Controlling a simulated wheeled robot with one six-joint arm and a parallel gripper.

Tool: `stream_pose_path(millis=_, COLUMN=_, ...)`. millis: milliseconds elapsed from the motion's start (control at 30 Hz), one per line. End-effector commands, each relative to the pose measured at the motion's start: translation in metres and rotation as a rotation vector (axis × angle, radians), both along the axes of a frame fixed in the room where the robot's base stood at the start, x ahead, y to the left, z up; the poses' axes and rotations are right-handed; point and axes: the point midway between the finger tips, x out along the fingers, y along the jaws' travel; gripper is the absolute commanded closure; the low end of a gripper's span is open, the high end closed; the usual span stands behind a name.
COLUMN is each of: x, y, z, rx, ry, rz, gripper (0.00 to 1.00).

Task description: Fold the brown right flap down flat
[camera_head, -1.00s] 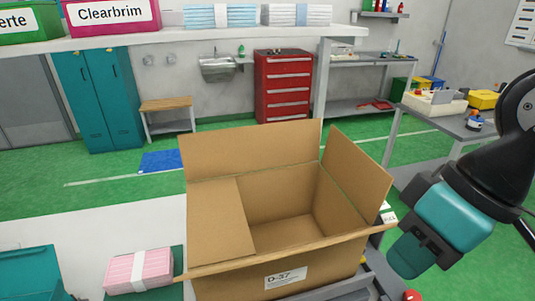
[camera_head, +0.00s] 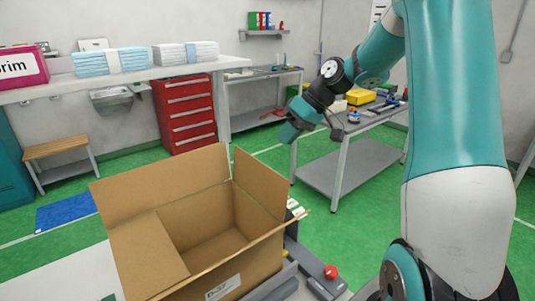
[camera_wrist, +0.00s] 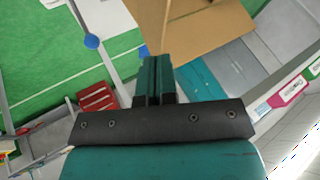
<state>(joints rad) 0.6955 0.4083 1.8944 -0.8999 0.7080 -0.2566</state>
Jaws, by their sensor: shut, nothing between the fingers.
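The open brown box (camera_head: 215,235) stands in the lower middle of the head view. Its right flap (camera_head: 260,182) stands up, leaning a little outward. The back flap (camera_head: 165,178) is upright, and the left flap (camera_head: 148,252) lies folded inward over the opening. My gripper (camera_head: 286,134) is above and to the right of the right flap, apart from it in the head view. Its fingers show shut and empty in the wrist view (camera_wrist: 156,70). Brown cardboard (camera_wrist: 205,28) shows beyond the fingertips there; I cannot tell which flap it is.
A grey workbench (camera_head: 345,140) with a yellow bin (camera_head: 359,97) stands behind my gripper. A red emergency button (camera_head: 330,271) sits right of the box. A red drawer cabinet (camera_head: 187,112) and a shelf with paper stacks (camera_head: 185,53) are at the back. Air above the box is clear.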

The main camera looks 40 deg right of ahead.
Motion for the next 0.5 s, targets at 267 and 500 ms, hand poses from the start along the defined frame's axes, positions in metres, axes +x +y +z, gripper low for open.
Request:
stream_pose_path(millis=267, x=0.003, y=-0.056, z=-0.011, rx=0.023, ry=-0.042, rz=-0.06, gripper=1.0)
stream_pose_path(millis=500, x=0.018, y=-0.033, z=-0.042, rx=0.024, ry=-0.036, rz=-0.057, gripper=1.0)
